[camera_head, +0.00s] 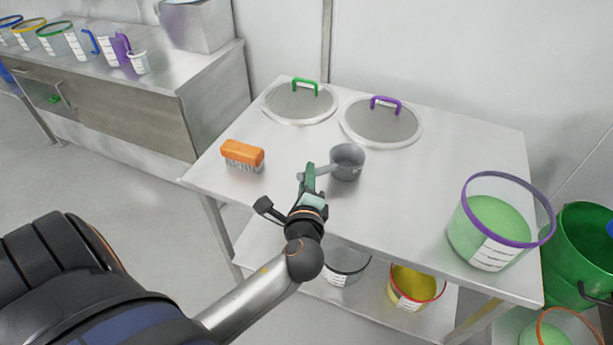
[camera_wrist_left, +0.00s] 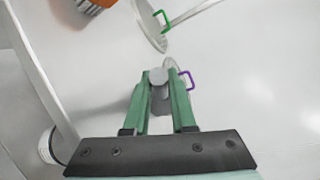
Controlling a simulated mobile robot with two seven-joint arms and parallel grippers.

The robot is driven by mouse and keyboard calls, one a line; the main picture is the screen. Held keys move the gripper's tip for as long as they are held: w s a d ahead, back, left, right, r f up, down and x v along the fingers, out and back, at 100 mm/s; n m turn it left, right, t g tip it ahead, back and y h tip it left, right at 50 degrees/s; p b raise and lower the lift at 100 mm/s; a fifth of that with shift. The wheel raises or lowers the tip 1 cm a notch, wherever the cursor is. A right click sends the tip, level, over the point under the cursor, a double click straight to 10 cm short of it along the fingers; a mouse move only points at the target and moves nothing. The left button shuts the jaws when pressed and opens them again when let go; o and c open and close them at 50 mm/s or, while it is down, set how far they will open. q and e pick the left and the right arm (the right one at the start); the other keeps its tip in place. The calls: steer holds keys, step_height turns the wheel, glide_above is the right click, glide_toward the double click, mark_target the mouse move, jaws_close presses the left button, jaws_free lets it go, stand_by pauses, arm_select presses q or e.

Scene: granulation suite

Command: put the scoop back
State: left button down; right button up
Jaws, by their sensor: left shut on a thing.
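The scoop (camera_head: 347,160) is a grey metal cup with a straight handle pointing left, over the middle of the steel table (camera_head: 430,170). My left gripper (camera_head: 308,176) has green fingers and is shut on the handle. In the left wrist view the round grey handle (camera_wrist_left: 159,77) sits between the fingertips. The cup's opening faces up. I cannot tell whether the cup touches the table top. My right gripper is not in view.
An orange brush (camera_head: 243,155) lies left of the scoop. Two round sieve lids, green-handled (camera_head: 300,101) and purple-handled (camera_head: 381,122), lie behind. A purple-rimmed tub of green powder (camera_head: 493,225) stands at the right. Several containers stand on the left counter (camera_head: 150,62).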

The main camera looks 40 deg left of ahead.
arm_select(q)
steer(key=c, duration=0.7)
jaws_free()
steer(key=shift+f, duration=0.15)
steer(key=shift+c, duration=0.2)
